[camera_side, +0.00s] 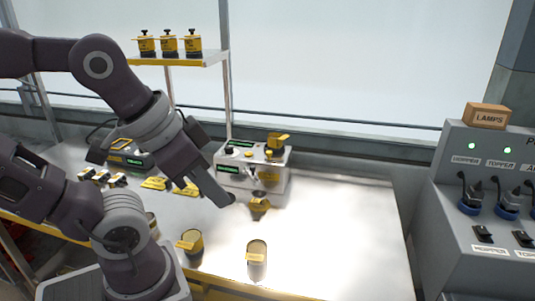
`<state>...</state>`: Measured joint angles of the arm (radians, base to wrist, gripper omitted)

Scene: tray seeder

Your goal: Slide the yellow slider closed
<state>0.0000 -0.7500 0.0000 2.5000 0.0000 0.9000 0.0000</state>
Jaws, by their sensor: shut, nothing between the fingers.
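A light grey tray seeder (222,172) with green labels stands on the bench at the centre. A yellow piece (278,139) sits on its top right and looks like the yellow slider. Its exact travel and whether it is open or closed are too small to tell. Another yellow part (268,178) shows on the front face. My gripper (229,199) is shut and empty, pointing down and right just in front of the seeder's left side. It is apart from the yellow piece, and hides part of the seeder's lower left.
Two yellow-labelled cans (257,262) (191,246) stand at the bench front. A small spout or cup (259,206) is below the seeder. A shelf (180,60) holds yellow pots. A grey lamp panel (480,205) stands right. The bench's right half is clear.

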